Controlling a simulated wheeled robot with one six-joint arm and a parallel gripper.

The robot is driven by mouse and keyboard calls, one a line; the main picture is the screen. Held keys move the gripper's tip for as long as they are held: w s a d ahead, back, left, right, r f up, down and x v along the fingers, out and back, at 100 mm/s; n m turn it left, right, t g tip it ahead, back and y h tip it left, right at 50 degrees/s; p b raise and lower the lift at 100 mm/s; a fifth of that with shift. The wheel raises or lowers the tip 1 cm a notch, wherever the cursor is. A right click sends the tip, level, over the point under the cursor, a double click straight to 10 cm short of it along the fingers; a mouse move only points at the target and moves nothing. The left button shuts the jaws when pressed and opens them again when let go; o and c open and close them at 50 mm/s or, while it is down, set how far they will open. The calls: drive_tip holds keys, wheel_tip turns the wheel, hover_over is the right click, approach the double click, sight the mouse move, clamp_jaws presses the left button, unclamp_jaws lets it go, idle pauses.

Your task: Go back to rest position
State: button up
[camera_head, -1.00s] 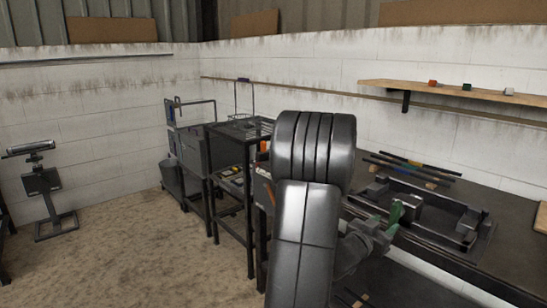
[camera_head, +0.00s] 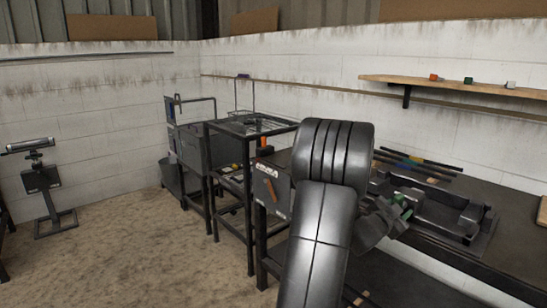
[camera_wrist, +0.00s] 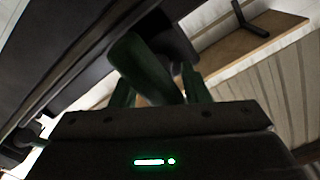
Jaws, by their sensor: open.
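My gripper (camera_head: 402,205) shows in the head view at the right, over the front part of the dark workbench (camera_head: 495,262). Its green fingers are small there and partly hidden behind my dark arm links. In the wrist view my gripper (camera_wrist: 160,88) shows as dark green fingers beyond the housing with its lit green bar. A black frame-like fixture (camera_head: 465,215) lies on the bench just right of my gripper.
Several coloured rods (camera_head: 415,163) lie at the back of the bench. A wooden wall shelf (camera_head: 450,88) holds small blocks. A black metal cart (camera_head: 248,135) stands left of my arm. A stand (camera_head: 42,185) is at the far left. The floor (camera_head: 115,240) between is clear.

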drive_tip(key=shift+m, duration=0.8)
drive_tip(key=shift+f+b, duration=0.1)
drive_tip(key=shift+b, duration=0.2)
